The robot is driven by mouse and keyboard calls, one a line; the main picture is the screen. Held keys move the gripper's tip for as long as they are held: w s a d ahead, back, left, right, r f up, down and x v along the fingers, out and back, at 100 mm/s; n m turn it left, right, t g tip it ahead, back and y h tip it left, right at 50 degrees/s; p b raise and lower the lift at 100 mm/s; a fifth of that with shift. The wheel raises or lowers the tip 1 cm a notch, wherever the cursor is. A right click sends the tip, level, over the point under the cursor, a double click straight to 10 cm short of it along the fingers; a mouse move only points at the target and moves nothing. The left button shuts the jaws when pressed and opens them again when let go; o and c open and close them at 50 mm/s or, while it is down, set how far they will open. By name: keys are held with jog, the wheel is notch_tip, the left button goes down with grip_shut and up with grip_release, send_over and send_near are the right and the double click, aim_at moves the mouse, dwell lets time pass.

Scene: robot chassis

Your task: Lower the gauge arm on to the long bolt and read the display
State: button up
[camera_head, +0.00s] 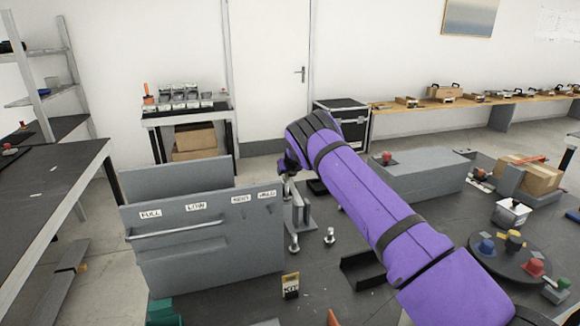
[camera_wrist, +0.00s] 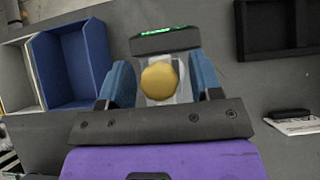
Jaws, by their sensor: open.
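In the wrist view my gripper (camera_wrist: 164,82) is open, its two blue fingers on either side of a round yellow knob (camera_wrist: 158,80); I cannot tell whether they touch it. Just beyond the knob is a dark housing with a green lit display (camera_wrist: 166,31), too oblique to read. In the head view a grey gauge stand (camera_head: 301,212) stands on the dark table below my wrist, where the gripper is mostly hidden. Two small upright metal bolts stand there: one bolt (camera_head: 294,244) by the stand, another bolt (camera_head: 329,237) to its right. I cannot tell which is long.
A grey bin with labels (camera_head: 205,245) stands close left of the gauge. A grey block (camera_head: 420,178) and a round tray with coloured knobs (camera_head: 508,266) are to the right.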

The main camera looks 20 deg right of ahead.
jog(key=v, duration=0.9)
jog(key=shift+a, duration=0.1)
notch_tip(320, 180, up, 18)
jog(key=n+y, duration=0.2)
jog(key=n, duration=0.6)
send_over(291, 185)
jog(key=s+a, duration=0.2)
jog(key=s, duration=0.8)
jog(key=s+a+r+n+g+y, duration=0.1)
jog(key=s+r+n, duration=0.4)
jog(key=s+r, duration=0.3)
jog(key=s+a+r+n, duration=0.1)
jog(key=s+r+n, duration=0.4)
jog(key=s, duration=0.5)
jog(key=s+n+g+h, duration=0.1)
jog(key=s+n, duration=0.8)
jog(key=s, duration=1)
jog(key=s+d+n+g+h, duration=0.1)
jog(key=s+n, duration=0.8)
jog(key=s, duration=1)
jog(key=shift+f+h, duration=0.3)
jog(key=shift+h, duration=0.2)
jog(key=shift+d, duration=0.1)
jog(key=shift+c, duration=0.2)
